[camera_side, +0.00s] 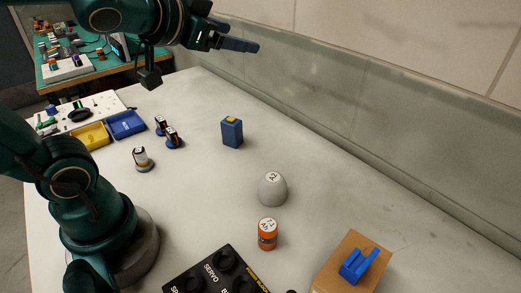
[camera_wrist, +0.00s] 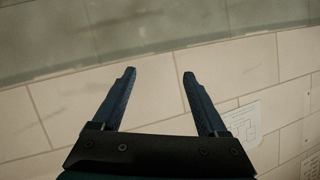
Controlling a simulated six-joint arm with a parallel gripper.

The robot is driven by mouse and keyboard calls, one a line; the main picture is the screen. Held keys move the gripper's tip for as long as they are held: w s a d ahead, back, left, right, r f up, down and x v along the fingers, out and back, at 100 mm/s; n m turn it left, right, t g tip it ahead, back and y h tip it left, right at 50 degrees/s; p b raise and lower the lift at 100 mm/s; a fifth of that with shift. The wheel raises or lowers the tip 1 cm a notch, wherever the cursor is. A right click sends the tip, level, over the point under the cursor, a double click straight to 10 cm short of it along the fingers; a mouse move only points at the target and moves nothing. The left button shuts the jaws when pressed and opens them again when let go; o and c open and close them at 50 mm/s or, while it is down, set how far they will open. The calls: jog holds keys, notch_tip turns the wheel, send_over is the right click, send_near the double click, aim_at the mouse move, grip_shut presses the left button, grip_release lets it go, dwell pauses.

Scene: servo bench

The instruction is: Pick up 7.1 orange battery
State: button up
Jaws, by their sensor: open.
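The orange battery (camera_side: 267,236) stands upright on the white bench in the side view, with a white top marked in dark print that seems to read 7.1. It is at the near middle of the bench. My gripper (camera_side: 256,47) is high above the bench near the back wall, well away from the battery. In the wrist view my gripper (camera_wrist: 159,75) shows two blue fingers spread apart with nothing between them. The wrist view faces the wall, and the battery is not in it.
A grey dome (camera_side: 272,190) stands just behind the battery. A black servo box (camera_side: 217,275) is at the front, and a cardboard-coloured block with a blue clip (camera_side: 358,265) is at right. A blue box (camera_side: 232,132), small round parts (camera_side: 143,159), a yellow tray (camera_side: 91,136) and a blue tray (camera_side: 126,124) lie farther back.

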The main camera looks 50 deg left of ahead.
jog(key=w+d+r+m+t+h, duration=0.2)
jog(key=w+d+m+t+h, duration=0.1)
jog(key=m+g+h, duration=1)
jog(key=g+h, duration=0.1)
jog(key=h, duration=0.2)
send_over(262, 222)
notch_tip(262, 222, down, 9)
jog(key=f, duration=1.7)
jog(key=shift+s+a+f, duration=0.15)
jog(key=shift+a+f, duration=0.05)
jog(key=shift+a, duration=0.15)
jog(key=shift+x, duration=2.55)
grip_shut()
